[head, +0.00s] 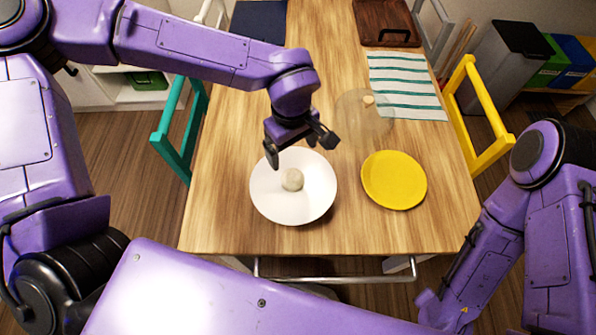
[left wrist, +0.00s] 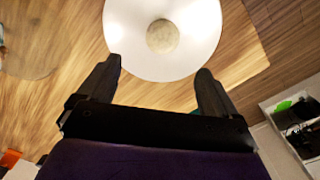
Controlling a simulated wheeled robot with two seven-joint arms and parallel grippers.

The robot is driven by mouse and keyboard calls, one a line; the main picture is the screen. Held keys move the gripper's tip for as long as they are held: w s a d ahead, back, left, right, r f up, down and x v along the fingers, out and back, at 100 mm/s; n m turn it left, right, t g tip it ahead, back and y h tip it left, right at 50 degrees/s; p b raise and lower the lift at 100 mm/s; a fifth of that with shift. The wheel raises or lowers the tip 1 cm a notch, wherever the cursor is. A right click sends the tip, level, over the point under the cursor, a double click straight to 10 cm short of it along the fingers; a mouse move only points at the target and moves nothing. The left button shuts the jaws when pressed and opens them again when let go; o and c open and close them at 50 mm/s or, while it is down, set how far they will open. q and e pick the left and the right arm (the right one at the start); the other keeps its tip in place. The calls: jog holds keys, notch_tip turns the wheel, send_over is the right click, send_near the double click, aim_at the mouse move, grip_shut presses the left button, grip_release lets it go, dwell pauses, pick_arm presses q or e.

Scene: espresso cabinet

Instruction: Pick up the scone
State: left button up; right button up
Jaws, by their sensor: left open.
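The scone (head: 292,180) is a small, round, pale lump lying near the middle of a white plate (head: 304,210) on the wooden table. In the left wrist view the scone (left wrist: 163,36) sits on the plate (left wrist: 200,20), ahead of the fingertips. My left gripper (head: 299,148) is open and empty above the plate's far edge, its fingers spread apart. In the left wrist view its two fingers (left wrist: 158,72) stand on either side below the scone, touching nothing that I can see. My right arm is at the right, but its gripper is not in view.
A yellow plate (head: 394,180) lies right of the white plate. A clear glass dome (head: 362,118) stands behind it. A striped cloth (head: 405,86) and a brown tray (head: 387,23) lie farther back. Teal (head: 173,131) and yellow (head: 481,115) chairs flank the table.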

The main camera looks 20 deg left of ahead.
pick_arm(q)
jog(key=shift+s+f+b, duration=0.3)
jog(key=shift+f+b, duration=0.05)
jog(key=shift+f, duration=0.45)
send_over(294, 177)
jog(key=w, duration=0.1)
jog(key=f, duration=0.4)
jog(key=shift+a+f, duration=0.2)
jog(key=shift+f, duration=0.05)
jog(key=f, duration=0.2)
jog(key=s+f+p, duration=0.1)
jog(key=f, duration=0.1)
jog(key=shift+s+d+f, duration=0.1)
jog(key=shift+d+f, duration=0.05)
jog(key=shift+f, duration=0.75)
jog(key=c, duration=1.1)
